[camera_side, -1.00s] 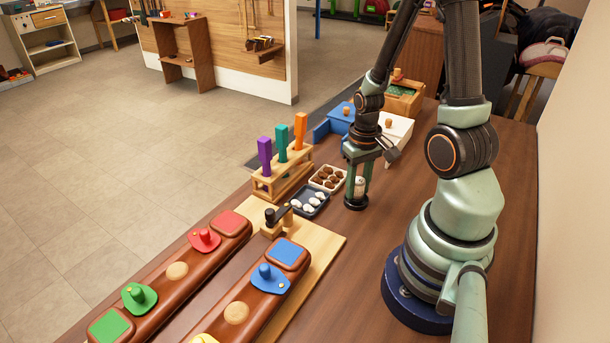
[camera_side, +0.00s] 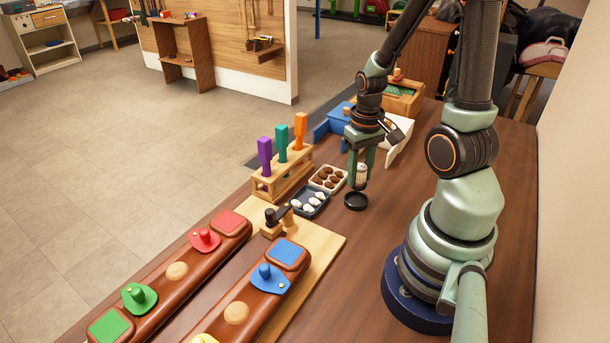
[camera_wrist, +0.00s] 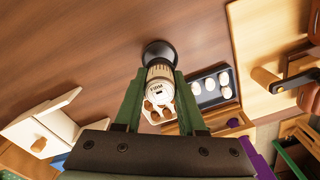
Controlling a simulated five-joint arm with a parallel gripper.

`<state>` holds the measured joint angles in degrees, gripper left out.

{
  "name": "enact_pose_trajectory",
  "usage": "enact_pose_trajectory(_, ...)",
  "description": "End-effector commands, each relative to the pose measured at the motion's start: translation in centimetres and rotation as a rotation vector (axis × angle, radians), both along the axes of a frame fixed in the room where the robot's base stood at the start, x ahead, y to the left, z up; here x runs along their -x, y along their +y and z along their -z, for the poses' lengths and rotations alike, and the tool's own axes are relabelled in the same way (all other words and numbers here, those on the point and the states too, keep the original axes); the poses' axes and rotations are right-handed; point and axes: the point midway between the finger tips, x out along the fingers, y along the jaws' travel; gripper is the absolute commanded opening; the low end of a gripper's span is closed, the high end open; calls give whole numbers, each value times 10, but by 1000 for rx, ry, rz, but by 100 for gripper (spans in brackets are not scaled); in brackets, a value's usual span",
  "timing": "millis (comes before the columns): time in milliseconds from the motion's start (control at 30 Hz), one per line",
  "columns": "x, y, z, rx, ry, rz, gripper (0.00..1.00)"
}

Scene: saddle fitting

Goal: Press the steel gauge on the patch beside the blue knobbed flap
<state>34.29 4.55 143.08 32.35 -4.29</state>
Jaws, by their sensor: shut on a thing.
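My gripper (camera_side: 360,181) is shut on the steel gauge (camera_side: 361,172), a pale upright cylinder. It holds the gauge just above a round black stand (camera_side: 356,201). In the wrist view the gauge (camera_wrist: 160,90) sits between the two green fingers, and its top face carries dark lettering. The blue knobbed flap (camera_side: 270,279) lies on the nearer brown saddle block (camera_side: 258,302), in the lower middle of the side view. A square blue patch (camera_side: 288,254) is beside it at the block's far end. A round tan spot (camera_side: 236,313) is on its other side.
Red and green flaps sit on a second block (camera_side: 170,288). A wooden rack (camera_side: 283,182) with tall purple, teal and orange pieces, a dark tray (camera_side: 310,201) of white stones and a small wooden-based clamp (camera_side: 275,222) stand between gripper and blocks. Bare tabletop lies nearer the base.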

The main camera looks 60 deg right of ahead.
Motion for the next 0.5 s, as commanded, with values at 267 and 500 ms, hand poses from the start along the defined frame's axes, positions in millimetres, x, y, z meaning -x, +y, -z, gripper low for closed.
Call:
enact_pose_trajectory(267, -11, 15, -4, 1, -2, -71, 0)
enact_pose_trajectory(500, -39, 76, -19, 2, -3, -319, 0)
